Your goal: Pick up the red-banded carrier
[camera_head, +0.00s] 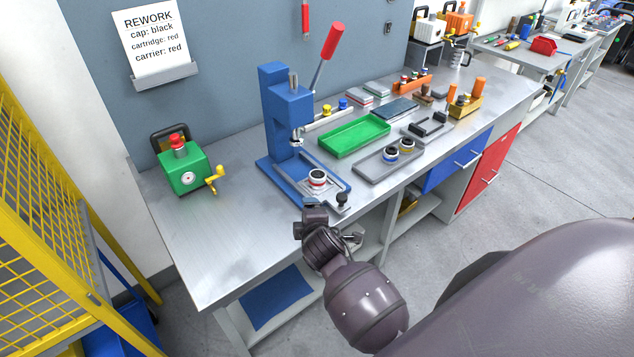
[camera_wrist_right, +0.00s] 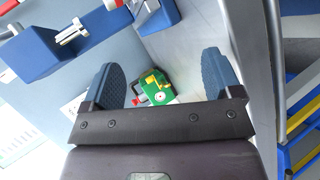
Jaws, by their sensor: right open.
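The red-banded carrier (camera_head: 317,178) is a small upright cylinder with a dark top and a red band. It sits on the base of the blue press (camera_head: 284,125), in front of the press column. My right gripper (camera_head: 312,220) is just in front of the press base, near the bench's front edge, apart from the carrier. In the right wrist view my right gripper (camera_wrist_right: 160,82) shows two blue-padded fingers wide apart with nothing between them. I cannot make out the carrier in that view. My left gripper is not in view.
A green device with a yellow crank (camera_head: 184,170) stands left of the press. The bench's front left (camera_head: 215,245) is clear. A sign (camera_head: 152,42) reads "carrier: red".

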